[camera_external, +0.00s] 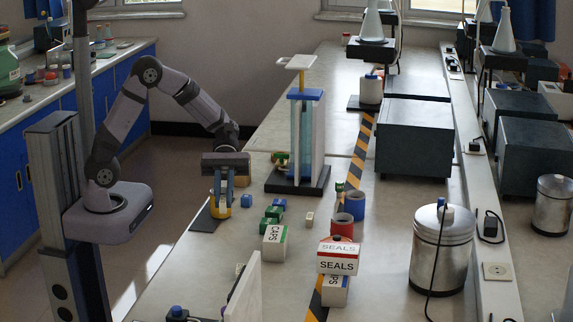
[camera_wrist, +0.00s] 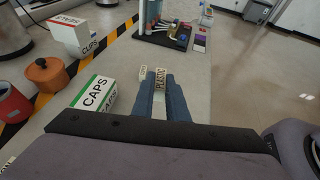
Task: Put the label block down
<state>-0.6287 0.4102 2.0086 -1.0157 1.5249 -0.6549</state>
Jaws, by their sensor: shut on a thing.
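My gripper (camera_external: 221,198) hangs low over the left side of the bench, fingers pointing down. In the wrist view my gripper (camera_wrist: 160,82) is shut on a small pale label block (camera_wrist: 160,79) marked with dark letters that look like PLASTIC. The block sits between the two blue fingertips. The external view does not show it clearly, and I cannot tell whether its underside touches the bench. Another small pale block (camera_wrist: 143,72) lies just left of the fingertips.
A white and green CAPS box (camera_external: 274,243) stands close by, also in the wrist view (camera_wrist: 96,95). A SEALS box (camera_external: 338,265), red cup (camera_external: 342,229), green blocks (camera_external: 271,214) and blue block (camera_external: 246,201) are around. A tall stand (camera_external: 306,140) is behind.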

